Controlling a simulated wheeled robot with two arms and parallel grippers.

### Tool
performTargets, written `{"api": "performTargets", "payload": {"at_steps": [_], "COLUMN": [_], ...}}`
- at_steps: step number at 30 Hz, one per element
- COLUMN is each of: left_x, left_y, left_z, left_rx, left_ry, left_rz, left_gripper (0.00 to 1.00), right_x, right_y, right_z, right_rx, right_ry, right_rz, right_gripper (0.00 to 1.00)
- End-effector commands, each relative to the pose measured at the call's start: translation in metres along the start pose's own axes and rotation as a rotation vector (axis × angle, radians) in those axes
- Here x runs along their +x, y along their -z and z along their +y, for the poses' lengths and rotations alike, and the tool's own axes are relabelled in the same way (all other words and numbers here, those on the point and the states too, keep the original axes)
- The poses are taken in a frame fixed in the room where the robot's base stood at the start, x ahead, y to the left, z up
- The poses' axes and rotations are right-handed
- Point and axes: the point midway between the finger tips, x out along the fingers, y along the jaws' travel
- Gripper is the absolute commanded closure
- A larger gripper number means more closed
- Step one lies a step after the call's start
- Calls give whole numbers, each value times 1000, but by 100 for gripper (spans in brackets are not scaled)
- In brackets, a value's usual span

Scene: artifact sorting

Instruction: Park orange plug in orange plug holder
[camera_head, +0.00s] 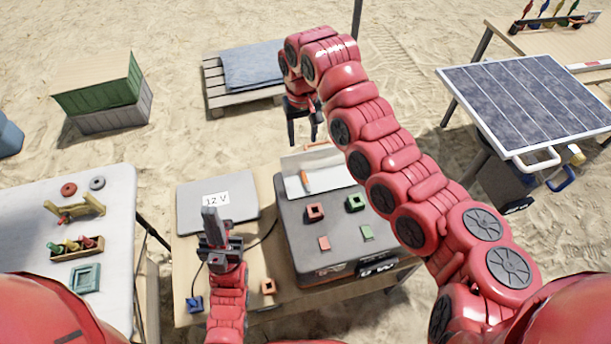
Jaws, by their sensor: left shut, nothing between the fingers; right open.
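A small orange square block with a dark opening (268,287), which looks like the orange plug holder, sits on the wooden table, right of my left forearm. I cannot clearly identify the orange plug. A dark cable (266,237) runs from the grey 12 V box (180,205) toward my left gripper, where its end is hidden. My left gripper (209,215) is shut and empty, in front of the 12 V label. My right gripper (303,135) is open and empty, pointing down above and beyond the large grey case (290,235).
The case carries a red square ring (315,211), a green one (355,202) and an orange-handled item (305,182) by a white panel. A blue block (194,304) sits front left. A white table (115,215) stands left, a solar panel (525,100) right.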

Motion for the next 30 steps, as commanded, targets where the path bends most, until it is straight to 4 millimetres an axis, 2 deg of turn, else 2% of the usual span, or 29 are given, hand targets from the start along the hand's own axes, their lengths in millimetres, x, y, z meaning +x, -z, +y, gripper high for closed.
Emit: {"api": "performTargets", "payload": {"at_steps": [1,8,12,16,23,27,30], "left_x": [0,-2,5,12,21,32,32], "left_y": [0,0,1,2,3,5,5], "left_z": [0,0,0,-1,-1,-2,-2], "left_rx": [0,0,0,0,0,0,0], "left_ry": [0,0,0,0,0,0,0], "left_rz": [0,0,1,0,0,1,0], "left_gripper": [100,100,100,100,100,100,100], "right_x": [11,54,80,95,110,128,142], "right_y": [-2,-1,-2,-1,-1,-2,-1], "right_z": [-3,-3,-1,0,0,0,1], "right_rx": [-1,-2,-2,0,0,-3,-1], "right_ry": [6,5,1,0,0,0,-1], "right_rz": [-6,-4,-6,-3,-4,-6,-1], "right_gripper": [45,45,45,45,45,45,45]}}
